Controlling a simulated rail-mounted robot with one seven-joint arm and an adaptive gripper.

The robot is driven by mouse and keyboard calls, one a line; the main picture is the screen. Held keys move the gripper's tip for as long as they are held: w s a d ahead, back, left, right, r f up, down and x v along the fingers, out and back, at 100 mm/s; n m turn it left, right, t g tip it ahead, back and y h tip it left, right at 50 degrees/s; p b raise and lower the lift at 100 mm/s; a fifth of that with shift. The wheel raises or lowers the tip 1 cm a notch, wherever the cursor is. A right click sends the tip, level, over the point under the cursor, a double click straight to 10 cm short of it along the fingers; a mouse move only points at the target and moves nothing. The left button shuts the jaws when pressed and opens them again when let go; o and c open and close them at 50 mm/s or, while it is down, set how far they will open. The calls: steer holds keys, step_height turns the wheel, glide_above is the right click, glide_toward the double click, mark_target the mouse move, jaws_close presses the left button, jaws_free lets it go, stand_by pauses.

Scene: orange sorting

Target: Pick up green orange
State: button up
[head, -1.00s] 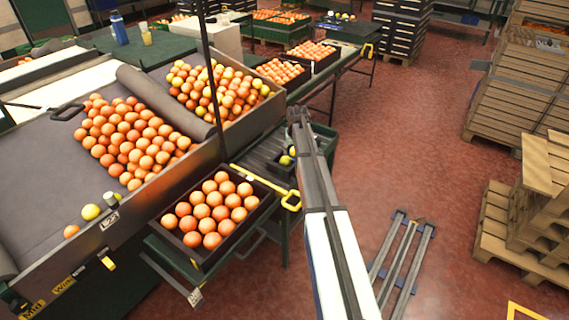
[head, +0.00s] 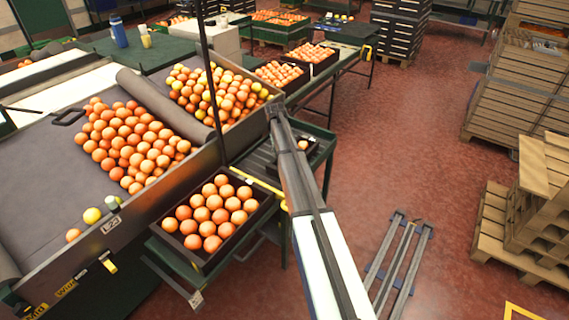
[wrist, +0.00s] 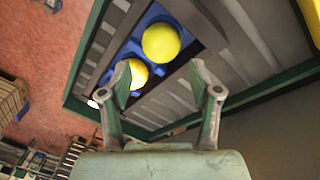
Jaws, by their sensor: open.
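A yellow-green orange (wrist: 160,42) sits in a blue holder (wrist: 185,44) inside a dark box in the wrist view. A second, more orange-yellow fruit (wrist: 135,74) sits beside it, partly covered by the left finger. My gripper (wrist: 160,72) is open and empty, with its fingers spread below the yellow-green orange in the picture. I cannot tell the exact gap between the fingertips and the fruit. In the head view my arm covers most of this small box, and a pale round thing (head: 303,145) shows just right of the arm. The gripper itself is hidden there.
A black crate of oranges (head: 255,215) stands left of my arm. A sloped sorting table (head: 40,180) with piled oranges lies further left. A green-edged tray (head: 326,138) surrounds the small box.

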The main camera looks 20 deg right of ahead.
steer(key=shift+w+d+f+p, duration=0.15)
steer(key=shift+f+p, duration=0.3)
steer(key=shift+f, duration=0.85)
steer(key=shift+d+f+p, duration=0.25)
steer(key=shift+f+p, duration=0.2)
steer(key=shift+f, duration=0.85)
steer(key=shift+w+d+f+p, duration=0.15)
steer(key=shift+f+p, duration=0.3)
steer(key=shift+f, duration=0.85)
steer(key=shift+s, duration=0.1)
steer(key=c, duration=0.8)
